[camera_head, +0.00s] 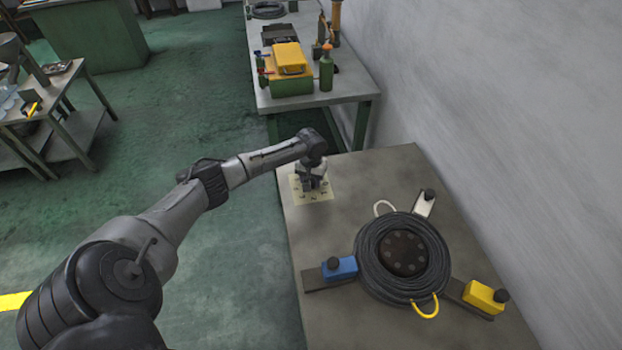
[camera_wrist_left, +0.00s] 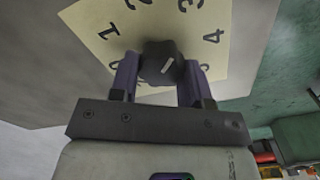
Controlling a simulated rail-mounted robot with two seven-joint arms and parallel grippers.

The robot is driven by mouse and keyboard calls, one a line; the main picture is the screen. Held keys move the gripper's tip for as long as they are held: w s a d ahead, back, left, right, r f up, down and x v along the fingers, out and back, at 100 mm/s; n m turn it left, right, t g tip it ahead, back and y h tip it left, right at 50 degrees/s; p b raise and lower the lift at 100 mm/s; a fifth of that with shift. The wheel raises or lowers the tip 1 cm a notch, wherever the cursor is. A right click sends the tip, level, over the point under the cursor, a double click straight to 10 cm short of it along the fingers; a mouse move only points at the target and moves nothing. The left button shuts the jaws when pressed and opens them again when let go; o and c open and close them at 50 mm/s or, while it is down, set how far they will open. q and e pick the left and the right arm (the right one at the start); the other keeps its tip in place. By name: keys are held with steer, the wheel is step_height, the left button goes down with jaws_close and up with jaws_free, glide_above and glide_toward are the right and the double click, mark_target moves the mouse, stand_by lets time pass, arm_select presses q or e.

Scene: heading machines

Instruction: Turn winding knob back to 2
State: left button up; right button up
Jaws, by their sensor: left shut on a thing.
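The winding knob (camera_wrist_left: 160,52) is dark and round with a short white mark on its face. It sits on a pale yellow dial plate (camera_wrist_left: 88,22) with black numbers around it, also seen on the near table in the head view (camera_head: 325,192). My left gripper (camera_wrist_left: 158,72) is shut on the knob, one finger on each side; in the head view it points down over the plate (camera_head: 313,181). The white mark slants in the wrist view; I cannot tell which number it points to. The fingers partly cover the plate's lower numbers. My right gripper is not in view.
To the right on the same table (camera_head: 350,170), a black cable coil (camera_head: 372,262) lies on a stand with blue (camera_head: 341,268) and yellow (camera_head: 480,295) clamp blocks. A grey wall (camera_head: 520,120) runs along the right. A second bench (camera_head: 345,85) stands beyond.

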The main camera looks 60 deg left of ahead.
arm_select(q)
steer(key=shift+r+p, duration=0.1)
steer(key=shift+p, duration=0.2)
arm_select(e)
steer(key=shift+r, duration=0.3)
arm_select(q)
steer(key=n+p, duration=0.2)
steer(key=p, duration=0.2)
steer(key=n+p, duration=0.2)
steer(key=p, duration=0.2)
steer(key=shift+s+r+n, duration=0.1)
steer(key=shift+r+n, duration=0.1)
steer(key=shift+n, duration=0.2)
steer(key=n+p, duration=0.2)
steer(key=shift+f+n, duration=0.15)
steer(key=shift+n, duration=0.15)
steer(key=shift+f+n+p, duration=0.1)
steer(key=shift+n+p, duration=0.5)
steer(key=shift+n, duration=0.1)
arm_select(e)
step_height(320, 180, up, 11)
arm_select(q)
steer(key=shift+a, duration=0.1)
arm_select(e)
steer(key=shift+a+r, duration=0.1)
arm_select(q)
steer(key=o, duration=0.9)
steer(key=shift+o, duration=0.2)
